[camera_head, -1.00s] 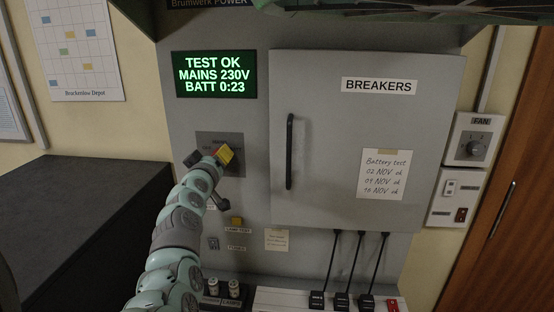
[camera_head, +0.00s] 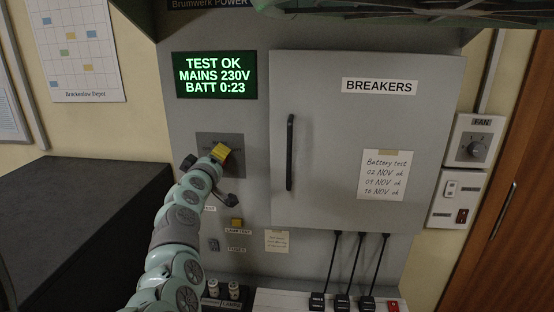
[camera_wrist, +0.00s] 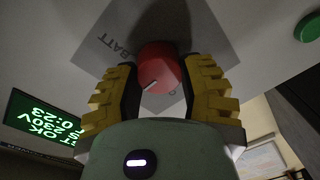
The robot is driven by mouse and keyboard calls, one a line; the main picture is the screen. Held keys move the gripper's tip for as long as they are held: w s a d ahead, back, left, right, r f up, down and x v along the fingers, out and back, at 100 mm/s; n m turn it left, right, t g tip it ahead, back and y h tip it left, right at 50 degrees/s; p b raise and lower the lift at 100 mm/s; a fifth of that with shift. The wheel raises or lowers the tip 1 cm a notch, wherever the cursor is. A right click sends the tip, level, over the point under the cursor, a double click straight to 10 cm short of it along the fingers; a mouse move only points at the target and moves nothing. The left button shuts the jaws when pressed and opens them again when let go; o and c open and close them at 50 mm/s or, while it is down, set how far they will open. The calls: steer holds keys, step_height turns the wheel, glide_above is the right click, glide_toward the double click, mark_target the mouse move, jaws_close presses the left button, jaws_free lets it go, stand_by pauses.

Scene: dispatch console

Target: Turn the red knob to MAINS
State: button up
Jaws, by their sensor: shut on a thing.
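The red knob (camera_wrist: 160,65) sits between the two yellow fingers of my gripper (camera_wrist: 163,86) in the wrist view. The gripper is shut on the knob's sides. A short white mark shows on the knob's near edge. The knob's grey plate (camera_wrist: 215,45) carries a BATT label (camera_wrist: 118,48), which appears turned in this view. Another marking beside the knob is mostly hidden, and I cannot read a MAINS label. In the head view my gripper (camera_head: 219,153) is against the plate (camera_head: 208,141) and hides the knob.
A lit screen (camera_head: 214,75) reads TEST OK, MAINS 230V, BATT 0:23. The breaker door (camera_head: 340,140) with a black handle (camera_head: 290,152) is to the right. A yellow button (camera_head: 237,223) is below the gripper. A green button (camera_wrist: 308,27) shows in the wrist view.

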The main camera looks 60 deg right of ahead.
steer(key=o, duration=1.2)
steer(key=v, duration=1.2)
stand_by(0.4)
